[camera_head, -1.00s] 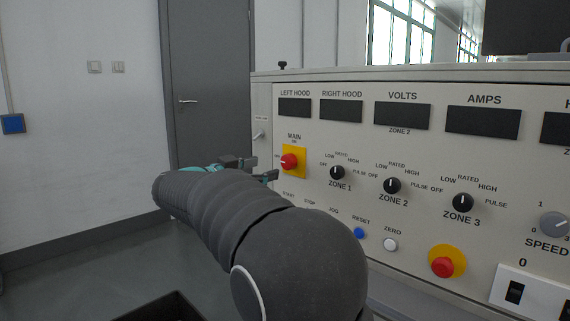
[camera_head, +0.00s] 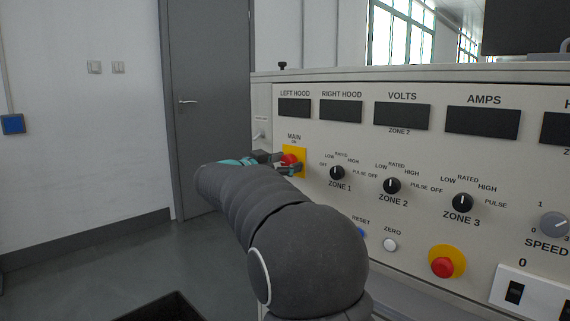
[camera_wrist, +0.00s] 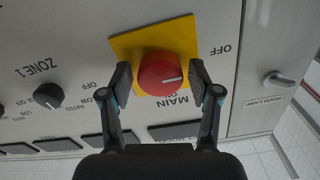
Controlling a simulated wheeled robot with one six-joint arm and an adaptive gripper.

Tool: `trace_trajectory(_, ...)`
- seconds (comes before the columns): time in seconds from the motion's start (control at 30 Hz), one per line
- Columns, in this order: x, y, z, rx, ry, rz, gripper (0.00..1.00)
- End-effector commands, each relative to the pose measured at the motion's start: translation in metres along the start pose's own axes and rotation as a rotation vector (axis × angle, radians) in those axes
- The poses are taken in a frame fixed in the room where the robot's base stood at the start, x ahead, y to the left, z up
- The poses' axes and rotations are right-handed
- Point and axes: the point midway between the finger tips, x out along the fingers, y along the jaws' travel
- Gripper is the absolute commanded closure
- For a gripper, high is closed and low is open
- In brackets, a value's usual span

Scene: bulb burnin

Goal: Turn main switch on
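The main switch is a red round knob (camera_wrist: 161,73) on a yellow square plate (camera_wrist: 128,44), under the MAIN label of the panel. The wrist view shows it upside down. The knob's white mark points to picture right there, toward the side with the OFF print. My gripper (camera_wrist: 162,84) is open, with one finger on each side of the knob; narrow gaps seem to show, and contact cannot be told. In the head view, my gripper (camera_head: 281,164) is at the knob (camera_head: 291,159) and partly covers it and its yellow plate (camera_head: 301,153).
The ZONE 1 knob (camera_head: 337,173) is right of the switch. A red button on a yellow disc (camera_head: 442,267) is lower right. A hood lamp switch (camera_wrist: 280,79) sits on the side panel. Dark displays (camera_head: 341,111) run above. Open floor lies left, before a grey door (camera_head: 209,80).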

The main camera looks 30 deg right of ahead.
Motion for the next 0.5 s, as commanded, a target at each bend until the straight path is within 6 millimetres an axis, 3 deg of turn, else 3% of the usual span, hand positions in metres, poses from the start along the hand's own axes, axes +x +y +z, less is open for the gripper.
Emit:
trace_trajectory(0.03, -0.0002, 0.0, -0.0001, 0.0, 0.0, 0.0, 0.58)
trace_trajectory(0.17, -0.0002, 0.0, -0.0001, 0.0, 0.0, 0.0, 0.9)
trace_trajectory(0.5, -0.0002, 0.0003, -0.0002, 0.035, 0.0, 0.001, 0.9)
